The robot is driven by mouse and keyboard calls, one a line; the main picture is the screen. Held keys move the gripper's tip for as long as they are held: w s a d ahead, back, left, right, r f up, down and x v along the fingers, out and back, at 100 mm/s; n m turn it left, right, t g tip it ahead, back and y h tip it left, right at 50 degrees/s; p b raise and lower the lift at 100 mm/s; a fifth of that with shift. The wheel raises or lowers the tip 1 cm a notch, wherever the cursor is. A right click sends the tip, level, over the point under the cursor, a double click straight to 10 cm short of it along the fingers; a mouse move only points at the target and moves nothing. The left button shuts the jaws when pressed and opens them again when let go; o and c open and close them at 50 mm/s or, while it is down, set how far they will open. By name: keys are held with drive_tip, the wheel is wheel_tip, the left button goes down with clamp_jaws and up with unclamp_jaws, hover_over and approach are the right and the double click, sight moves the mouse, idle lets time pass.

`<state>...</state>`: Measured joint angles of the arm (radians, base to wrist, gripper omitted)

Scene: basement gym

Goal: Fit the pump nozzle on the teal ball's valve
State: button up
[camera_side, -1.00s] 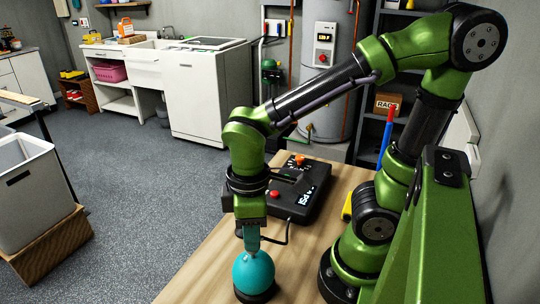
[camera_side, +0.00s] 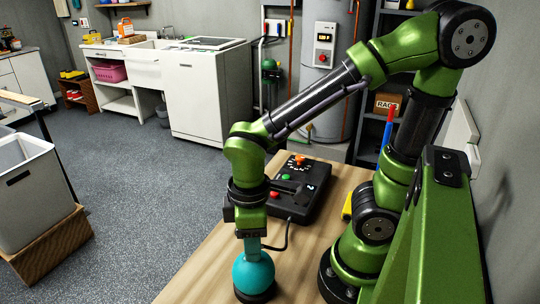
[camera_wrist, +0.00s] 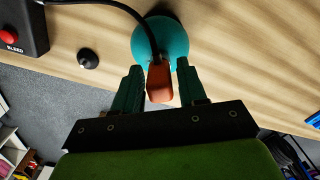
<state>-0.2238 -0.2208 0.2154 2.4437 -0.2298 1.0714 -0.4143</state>
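The teal ball (camera_side: 254,277) sits in a dark ring on the wooden table, directly below my gripper (camera_side: 252,244). In the wrist view the ball (camera_wrist: 176,38) shows beyond the fingertips. The orange pump nozzle (camera_wrist: 160,83) is between the two teal fingers of my gripper (camera_wrist: 159,72), with its black hose running over the ball to the upper left. Narrow gaps show between the nozzle and the fingers, so the gripper looks open around it. The valve is hidden, and I cannot tell how the nozzle meets it. The nozzle does not show in the side view.
A black pump box (camera_side: 301,190) with coloured knobs and a display stands behind the ball. A small black knob-like piece (camera_wrist: 88,59) lies on the table beside the ball. A blue and red rod (camera_side: 386,138) stands to the right. The table's left edge is near the ball.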

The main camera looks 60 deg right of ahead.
drive_tip(key=shift+o, duration=1.3)
drive_tip(key=shift+r, duration=0.1)
wheel_tip(320, 180, up, 17)
